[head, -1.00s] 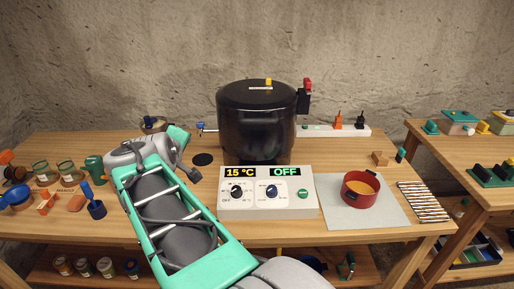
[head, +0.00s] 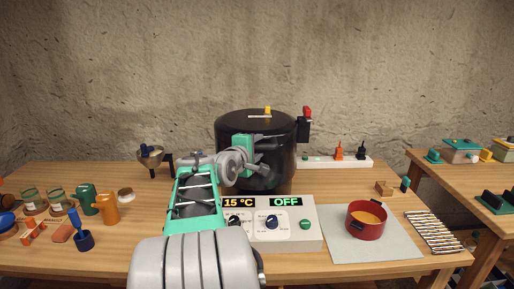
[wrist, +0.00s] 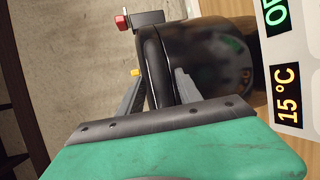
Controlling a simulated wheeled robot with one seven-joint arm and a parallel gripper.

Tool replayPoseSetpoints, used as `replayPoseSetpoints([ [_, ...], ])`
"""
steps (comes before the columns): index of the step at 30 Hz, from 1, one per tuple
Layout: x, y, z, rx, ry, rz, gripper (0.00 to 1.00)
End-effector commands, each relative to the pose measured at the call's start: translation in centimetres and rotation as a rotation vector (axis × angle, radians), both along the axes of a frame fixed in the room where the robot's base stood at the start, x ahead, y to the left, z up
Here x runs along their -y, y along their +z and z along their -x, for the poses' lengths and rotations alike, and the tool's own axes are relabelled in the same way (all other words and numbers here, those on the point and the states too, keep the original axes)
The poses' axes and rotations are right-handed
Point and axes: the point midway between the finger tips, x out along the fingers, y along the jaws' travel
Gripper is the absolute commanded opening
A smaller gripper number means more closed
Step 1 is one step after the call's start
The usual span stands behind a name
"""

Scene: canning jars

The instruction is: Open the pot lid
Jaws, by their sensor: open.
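A large black pot (head: 230,175) stands on the table, with its black lid (head: 235,118) seated on top. A yellow knob (head: 267,110) stands on the lid, and a red-topped black fitting (head: 305,122) is at the pot's right side. My gripper (head: 278,153) is in front of the pot, open and empty, its fingers pointing toward the pot wall and hiding part of it. In the wrist view, the lid's dark rim (wrist: 160,60) appears between the two spread fingers; I cannot tell whether they touch it. The knob also shows in the wrist view (wrist: 135,72).
A control box (head: 253,236) reading 15 °C and OFF stands in front of the pot. A red saucepan (head: 366,232) rests on a grey mat (head: 350,254) at right. A power strip (head: 325,162) lies behind. Jars and tools fill the table's left side.

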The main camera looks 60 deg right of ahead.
Motion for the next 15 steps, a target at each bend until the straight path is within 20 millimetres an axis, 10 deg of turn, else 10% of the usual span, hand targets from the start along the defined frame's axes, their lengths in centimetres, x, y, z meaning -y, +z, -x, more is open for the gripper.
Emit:
replayPoseSetpoints([
  [15, -0.06, -0.04, -0.01, 0.000, 0.000, -0.001, 0.03],
])
